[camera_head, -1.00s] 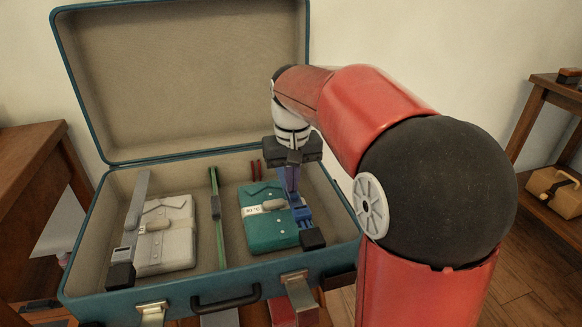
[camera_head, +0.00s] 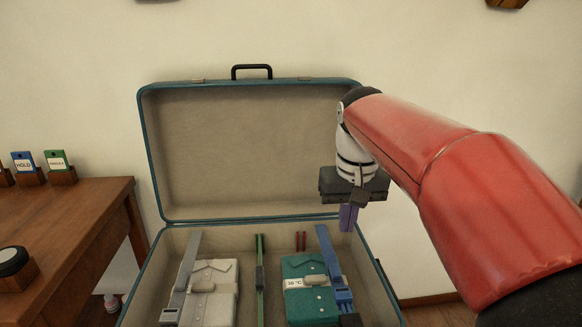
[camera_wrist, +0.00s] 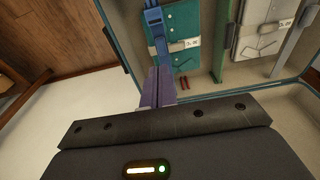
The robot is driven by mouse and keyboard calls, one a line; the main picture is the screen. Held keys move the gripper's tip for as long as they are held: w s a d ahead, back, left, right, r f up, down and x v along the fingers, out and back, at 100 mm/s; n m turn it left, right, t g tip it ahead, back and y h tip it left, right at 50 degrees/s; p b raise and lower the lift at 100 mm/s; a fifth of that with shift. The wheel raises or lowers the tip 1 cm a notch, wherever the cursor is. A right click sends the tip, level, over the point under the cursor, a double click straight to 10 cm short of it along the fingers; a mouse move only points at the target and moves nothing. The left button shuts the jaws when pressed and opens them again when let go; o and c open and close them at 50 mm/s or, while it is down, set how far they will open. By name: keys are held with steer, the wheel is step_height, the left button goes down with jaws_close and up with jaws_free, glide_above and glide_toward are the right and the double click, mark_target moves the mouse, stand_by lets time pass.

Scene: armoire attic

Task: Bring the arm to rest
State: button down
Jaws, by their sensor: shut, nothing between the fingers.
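My red arm reaches in from the right in the head view. My gripper (camera_head: 348,218) hangs above the right side of the open suitcase, in front of its lid. Its purple fingers are together and empty; they also show in the wrist view (camera_wrist: 158,88). The fingers are apart from the things packed below. The teal suitcase (camera_head: 146,150) stands open with its lid upright. Inside are a grey folded garment (camera_head: 213,290) with a grey strap (camera_head: 188,262), and a teal folded garment (camera_head: 303,268) with a blue strap (camera_head: 328,258).
A green strap (camera_head: 260,280) divides the suitcase between the garments. A wooden table (camera_head: 85,225) at the left bears several tagged blocks and a dark round object (camera_head: 14,262). Bare wall lies behind the lid. Wooden floor shows in the wrist view (camera_wrist: 50,35).

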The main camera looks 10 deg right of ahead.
steer(key=s+f+t, duration=0.2)
steer(key=s+f, duration=0.3)
steer(key=s, duration=0.3)
steer(key=s+f+t, duration=0.2)
steer(key=s+f, duration=0.3)
steer(key=s, duration=0.4)
steer(key=shift+s+f, duration=0.2)
steer(key=shift+s, duration=0.1)
steer(key=shift+r, duration=0.1)
stand_by(0.6)
